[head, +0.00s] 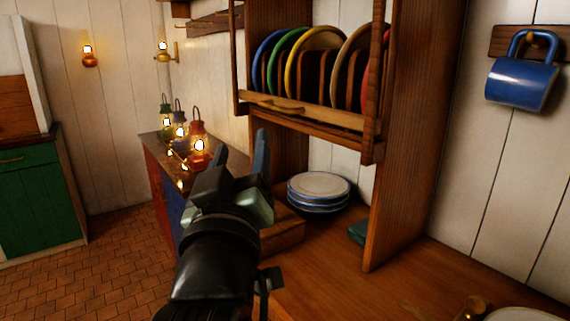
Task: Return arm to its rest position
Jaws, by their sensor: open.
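My gripper (240,160) is in the middle of the head view, at the end of my dark arm, which reaches up from the bottom edge. Its two blue-grey fingers stand apart and nothing shows between them. It is in front of the shelf unit and the lantern counter, left of a stack of plates (319,187). The arm hides part of the counter behind it.
A wooden plate rack (310,112) with several coloured plates hangs above the wooden worktop (420,285). An upright wooden panel (403,150) stands to the right. A blue mug (522,82) hangs on the wall. Lit lanterns (198,140) stand on the left counter. Tiled floor (110,260) is clear at lower left.

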